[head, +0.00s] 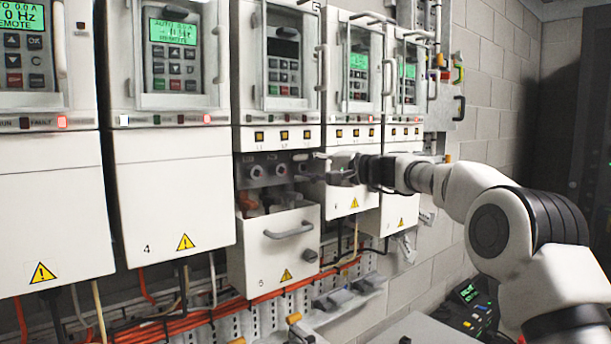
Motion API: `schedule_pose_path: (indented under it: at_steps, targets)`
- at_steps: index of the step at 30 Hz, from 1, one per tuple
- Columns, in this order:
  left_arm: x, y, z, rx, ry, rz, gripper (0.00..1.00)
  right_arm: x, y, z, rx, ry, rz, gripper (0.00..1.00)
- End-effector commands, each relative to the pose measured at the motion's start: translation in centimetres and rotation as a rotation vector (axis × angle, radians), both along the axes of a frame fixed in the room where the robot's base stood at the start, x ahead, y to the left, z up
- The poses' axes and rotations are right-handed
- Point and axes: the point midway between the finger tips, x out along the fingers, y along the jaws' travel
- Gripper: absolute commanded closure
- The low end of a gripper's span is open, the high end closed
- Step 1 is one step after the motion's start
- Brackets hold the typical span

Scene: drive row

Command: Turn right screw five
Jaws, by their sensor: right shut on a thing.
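Drive five is the cabinet with its lower front cover (262,265) dropped open, marked 5. Its opened bay shows a row of round screws; the left screw (255,172) and middle screw (281,170) are in plain view. My right gripper (316,172) reaches in from the right to the right end of this row. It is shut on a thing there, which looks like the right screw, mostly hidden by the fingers. How far the screw is turned cannot be told. My left gripper is not in view.
Drive four (165,190) stands to the left with its cover closed, red lamp lit. More closed drives stand to the right, behind my right arm. The open cover's handle (290,231) sticks out below the gripper. Orange cables (200,311) run underneath.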

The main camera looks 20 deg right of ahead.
Motion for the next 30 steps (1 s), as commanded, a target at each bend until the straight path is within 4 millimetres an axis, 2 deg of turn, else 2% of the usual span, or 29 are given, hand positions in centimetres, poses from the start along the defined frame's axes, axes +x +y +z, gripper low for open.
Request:
schedule_pose_path:
  at_steps: [3,13,30]
  targets:
    - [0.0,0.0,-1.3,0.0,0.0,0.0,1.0,0.0,-0.1,-0.5,0.094,0.033,-0.002,1.0]
    - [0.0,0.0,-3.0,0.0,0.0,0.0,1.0,0.0,-0.1,-0.4,0.294,0.107,-0.002,1.0]
    - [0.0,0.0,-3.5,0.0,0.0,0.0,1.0,0.0,0.0,-0.3,0.365,0.134,-0.002,1.0]
